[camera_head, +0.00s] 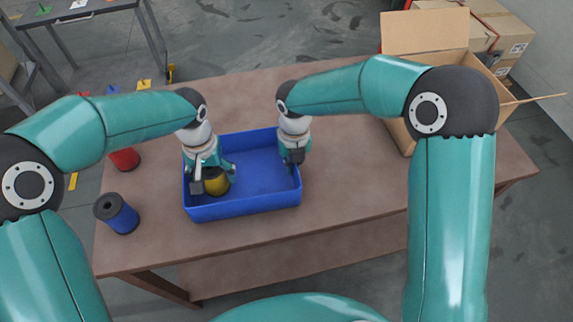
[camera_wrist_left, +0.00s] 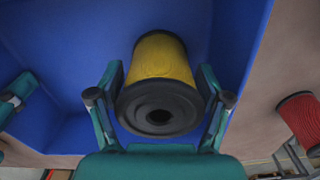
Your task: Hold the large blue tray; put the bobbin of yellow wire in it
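The large blue tray (camera_head: 245,206) lies on the brown table. The bobbin of yellow wire (camera_head: 216,183) is inside the tray's left part, and in the left wrist view it (camera_wrist_left: 160,62) shows yellow wire and a black flange facing the camera. Whether the bobbin rests on the tray floor is hard to tell. My right gripper (camera_head: 294,160) is at the tray's right wall and appears shut on it; its fingertips are partly hidden.
An open cardboard box (camera_head: 424,35) is at the back right. The table front right is clear.

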